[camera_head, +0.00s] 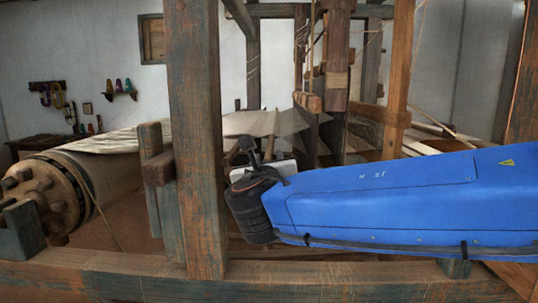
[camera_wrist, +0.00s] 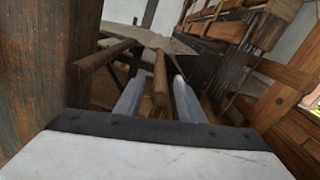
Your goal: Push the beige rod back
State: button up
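In the wrist view my gripper (camera_wrist: 158,80) is open, with its two grey fingers apart. A tan-brown wooden rod (camera_wrist: 160,72) points toward me and shows in the gap between the fingers. I cannot tell whether it touches either finger. A second, similar rod (camera_wrist: 103,57) lies to the left, outside the fingers. Both look brown in this light, so I cannot tell for sure which is the beige one. In the head view the blue arm reaches in from the right; my gripper's fingers are mostly hidden there.
A thick wooden post (camera_head: 195,140) stands left of my gripper, and a horizontal beam (camera_head: 120,275) runs along the front. A cloth roller (camera_head: 60,190) is at left. Stretched pale fabric (camera_head: 262,122) lies beyond. A wooden frame (camera_wrist: 288,78) stands at right in the wrist view.

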jog(key=shift+w+d, duration=0.1)
jog(key=shift+w, duration=2.7)
